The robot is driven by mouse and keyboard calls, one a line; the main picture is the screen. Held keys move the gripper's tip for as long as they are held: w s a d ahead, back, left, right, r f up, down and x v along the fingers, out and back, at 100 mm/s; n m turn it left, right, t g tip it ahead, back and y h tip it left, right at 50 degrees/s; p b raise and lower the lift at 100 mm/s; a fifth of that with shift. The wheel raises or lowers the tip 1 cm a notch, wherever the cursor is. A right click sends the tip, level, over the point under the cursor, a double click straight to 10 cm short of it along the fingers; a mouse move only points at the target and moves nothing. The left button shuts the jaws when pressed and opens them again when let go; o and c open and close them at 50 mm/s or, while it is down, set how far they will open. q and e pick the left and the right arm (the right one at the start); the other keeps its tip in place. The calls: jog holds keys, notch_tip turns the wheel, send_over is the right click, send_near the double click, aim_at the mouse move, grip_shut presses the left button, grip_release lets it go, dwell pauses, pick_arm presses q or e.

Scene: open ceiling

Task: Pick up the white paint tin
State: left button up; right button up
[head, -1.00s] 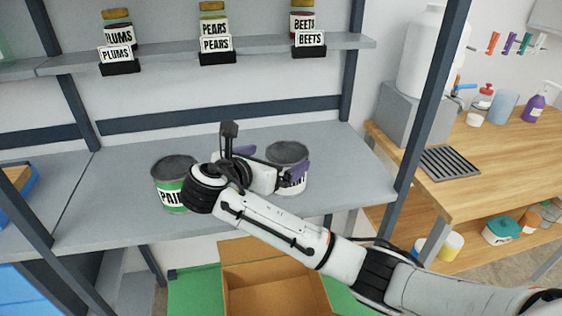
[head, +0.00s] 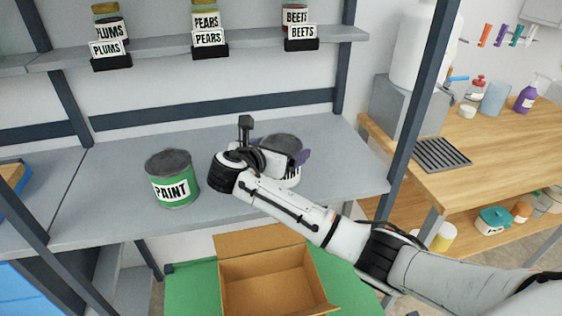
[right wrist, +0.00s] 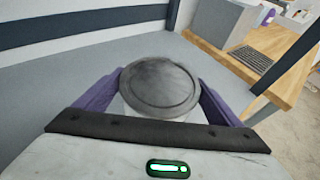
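The white paint tin (head: 291,180), with a dark grey lid, stands upright on the grey shelf. My right gripper (head: 281,149) reaches over it from the front in the head view, and the hand hides much of its label. In the right wrist view the tin's round lid (right wrist: 160,86) sits between my right gripper's two purple fingers (right wrist: 160,92). The fingers lie close against both sides, with no clear gap. The tin seems to rest on the shelf. My left gripper is not in view.
A green paint tin (head: 173,181) stands to the left on the same shelf (head: 120,215). An open cardboard box (head: 265,285) is below the shelf front. A dark upright post (head: 415,110) stands to the right. Labelled jars line the upper shelf (head: 160,50).

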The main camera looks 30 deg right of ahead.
jog(key=c, duration=1.4)
jog(key=shift+w+r, duration=0.1)
jog(key=shift+r, duration=0.1)
jog(key=shift+c, duration=0.8)
